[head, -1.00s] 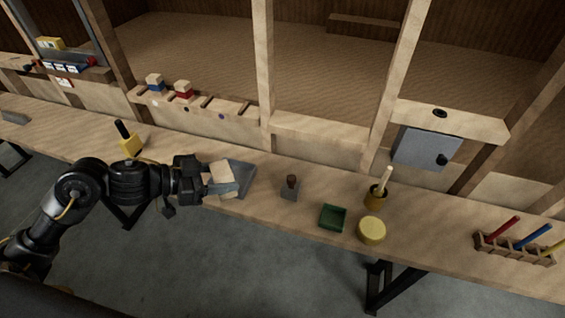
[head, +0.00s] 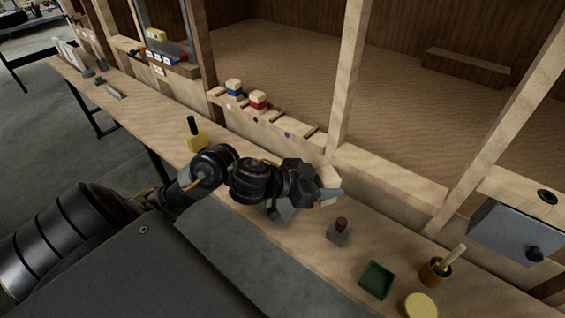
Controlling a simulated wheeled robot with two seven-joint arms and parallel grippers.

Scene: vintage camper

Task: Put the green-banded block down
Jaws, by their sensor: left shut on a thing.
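My left gripper (head: 312,190) is shut on a pale wooden block (head: 329,182), held over the back part of the bench, near the wall frame. The block is partly hidden by the fingers, and no green band can be made out on it. A blue-banded block (head: 234,88) and a red-banded block (head: 258,101) stand on a wooden ledge (head: 272,128) behind the bench. My right gripper is not in view.
A yellow bottle-like thing (head: 196,140) stands left. A grey box (head: 515,233) hangs at right.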

